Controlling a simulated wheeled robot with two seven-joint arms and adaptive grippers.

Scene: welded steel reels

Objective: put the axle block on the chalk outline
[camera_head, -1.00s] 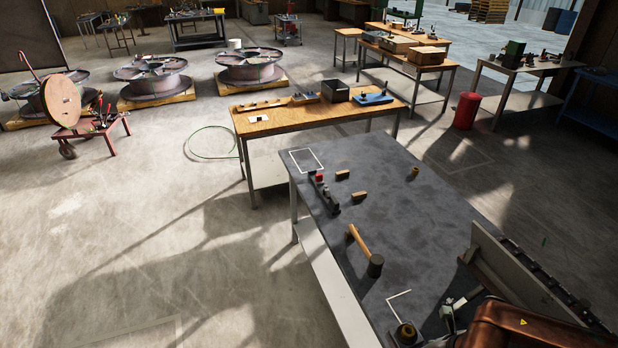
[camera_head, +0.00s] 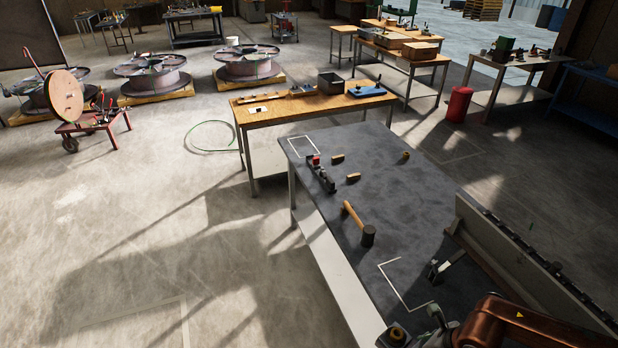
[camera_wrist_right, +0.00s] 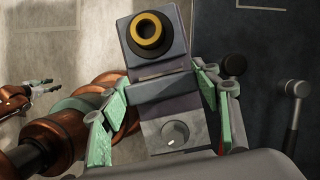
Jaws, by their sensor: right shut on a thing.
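The axle block (camera_wrist_right: 158,50) is a grey block with a yellow-ringed bore. My right gripper (camera_wrist_right: 160,95) is shut on it, with green fingers on both sides. In the head view the block's yellow ring (camera_head: 397,333) shows at the bottom edge, beside the copper arm. A white chalk outline (camera_head: 392,287) lies on the near part of the dark table, empty where visible, with the block on its near side. A second white outline (camera_head: 304,146) marks the table's far left corner. My left gripper (camera_wrist_right: 42,84) is small at the left of the wrist view; its opening is unclear.
The dark table (camera_head: 400,205) carries a mallet (camera_head: 358,224), a dark fixture with a red part (camera_head: 320,174), and small wooden blocks (camera_head: 353,177). A small dark item (camera_head: 435,272) lies beside the near outline. A long upright rack (camera_head: 530,255) bounds the right. The table's middle is clear.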

